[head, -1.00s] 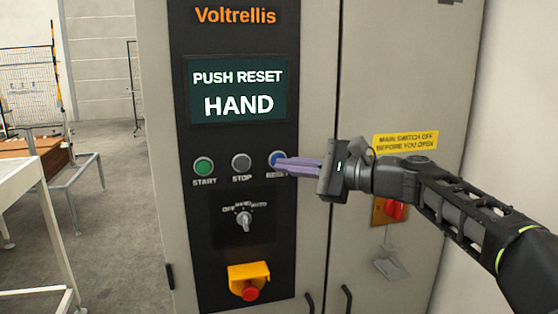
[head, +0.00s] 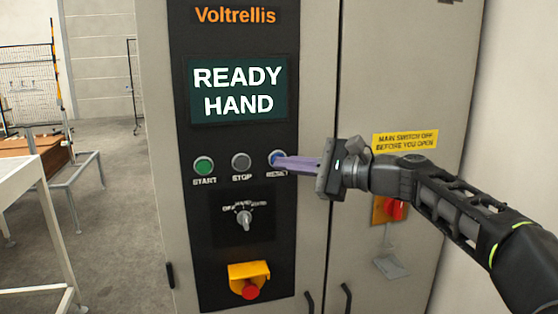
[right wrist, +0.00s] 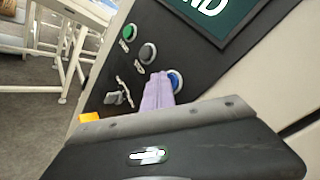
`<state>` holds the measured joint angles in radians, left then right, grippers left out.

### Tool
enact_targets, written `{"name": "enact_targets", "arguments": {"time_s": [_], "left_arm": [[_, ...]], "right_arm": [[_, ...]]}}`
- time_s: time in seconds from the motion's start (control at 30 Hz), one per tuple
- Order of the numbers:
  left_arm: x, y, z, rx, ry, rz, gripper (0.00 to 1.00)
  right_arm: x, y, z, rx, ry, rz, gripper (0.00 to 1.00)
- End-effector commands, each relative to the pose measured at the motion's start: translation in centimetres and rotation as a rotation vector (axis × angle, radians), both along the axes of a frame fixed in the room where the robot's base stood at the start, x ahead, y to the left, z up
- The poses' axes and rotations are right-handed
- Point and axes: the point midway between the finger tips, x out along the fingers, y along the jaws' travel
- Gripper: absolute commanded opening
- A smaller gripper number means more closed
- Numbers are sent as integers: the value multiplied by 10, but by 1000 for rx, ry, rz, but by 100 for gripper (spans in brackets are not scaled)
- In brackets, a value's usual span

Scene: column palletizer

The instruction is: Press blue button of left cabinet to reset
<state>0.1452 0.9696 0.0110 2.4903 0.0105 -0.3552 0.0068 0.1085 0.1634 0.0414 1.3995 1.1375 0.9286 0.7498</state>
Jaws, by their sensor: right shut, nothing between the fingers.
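The left cabinet (head: 400,80) is beige with a black control panel. Its blue reset button (head: 276,156) is the rightmost of a row with a green start button (head: 204,166) and a grey stop button (head: 241,161). The display (head: 238,90) reads "READY HAND". My right gripper (head: 280,161) is shut and empty, its purple fingertips at the blue button, partly covering it. In the right wrist view the blue button (right wrist: 175,81) shows just beside the purple fingers (right wrist: 157,92); whether they touch it I cannot tell. My left gripper is not in view.
Below the buttons are a selector switch (head: 244,219) and a red emergency stop (head: 250,292) on a yellow housing. A red main switch (head: 394,209) is under my right arm. White table frames (head: 40,215) stand at the left, with open floor beside the cabinet.

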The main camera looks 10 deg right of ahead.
Motion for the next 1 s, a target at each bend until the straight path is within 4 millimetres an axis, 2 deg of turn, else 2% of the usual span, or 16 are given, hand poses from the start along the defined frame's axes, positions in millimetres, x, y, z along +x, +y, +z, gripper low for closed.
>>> {"name": "enact_targets", "arguments": {"time_s": [0.43,0.8,1.0], "left_arm": [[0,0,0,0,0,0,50],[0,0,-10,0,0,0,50],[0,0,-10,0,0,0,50]], "right_arm": [[1,0,0,0,0,-1,0],[-14,-1,-1,0,0,-1,0],[-15,-1,0,0,0,0,0]]}}
